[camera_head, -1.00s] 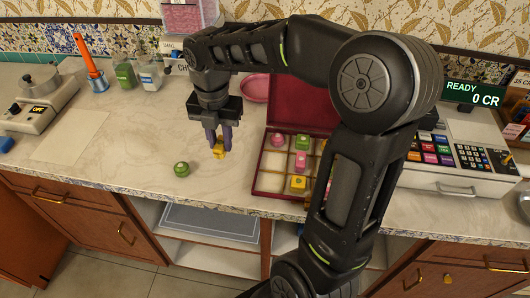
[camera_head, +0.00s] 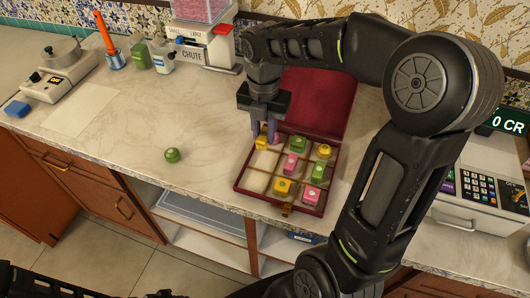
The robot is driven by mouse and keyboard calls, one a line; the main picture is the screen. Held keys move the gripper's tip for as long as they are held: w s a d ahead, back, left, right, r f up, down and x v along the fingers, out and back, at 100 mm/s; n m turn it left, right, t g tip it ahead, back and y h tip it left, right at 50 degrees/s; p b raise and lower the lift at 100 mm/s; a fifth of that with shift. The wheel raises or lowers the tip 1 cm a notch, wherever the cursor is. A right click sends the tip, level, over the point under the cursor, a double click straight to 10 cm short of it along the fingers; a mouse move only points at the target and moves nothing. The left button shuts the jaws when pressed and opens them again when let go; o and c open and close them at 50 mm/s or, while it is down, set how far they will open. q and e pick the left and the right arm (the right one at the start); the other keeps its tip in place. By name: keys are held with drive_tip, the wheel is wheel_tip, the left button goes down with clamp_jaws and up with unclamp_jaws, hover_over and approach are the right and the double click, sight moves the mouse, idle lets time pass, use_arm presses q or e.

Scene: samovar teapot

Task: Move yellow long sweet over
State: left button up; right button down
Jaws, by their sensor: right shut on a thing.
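My right gripper (camera_head: 263,138) points down and is shut on a yellow sweet (camera_head: 261,144). It holds the sweet at the back left corner of the open dark red box (camera_head: 238,184). I cannot tell whether the sweet touches the compartment floor. The box is divided into compartments holding several pink, green and yellow sweets. Two other yellow sweets are a round one (camera_head: 324,152) at the back right and one (camera_head: 283,187) in the front row. The compartments at the left middle and front left look empty. My left gripper is not in view.
A green sweet (camera_head: 172,155) lies alone on the counter (camera_head: 190,115), left of the box. The box's raised lid (camera_head: 320,100) stands behind it. A scale (camera_head: 62,70), jars and the chute machine (camera_head: 203,46) stand along the back. The counter between is clear.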

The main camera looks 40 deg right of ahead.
sight(264, 134)
drive_tip(key=shift+f, duration=1.85)
drive_tip(key=shift+f, duration=1.9)
drive_tip(key=shift+f, duration=0.2)
drive_tip(key=c, duration=1.2)
unclamp_jaws()
drive_tip(key=shift+r, duration=0.1)
drive_tip(key=shift+r, duration=0.1)
wheel_tip(264, 134, up, 12)
drive_tip(key=shift+r, duration=0.1)
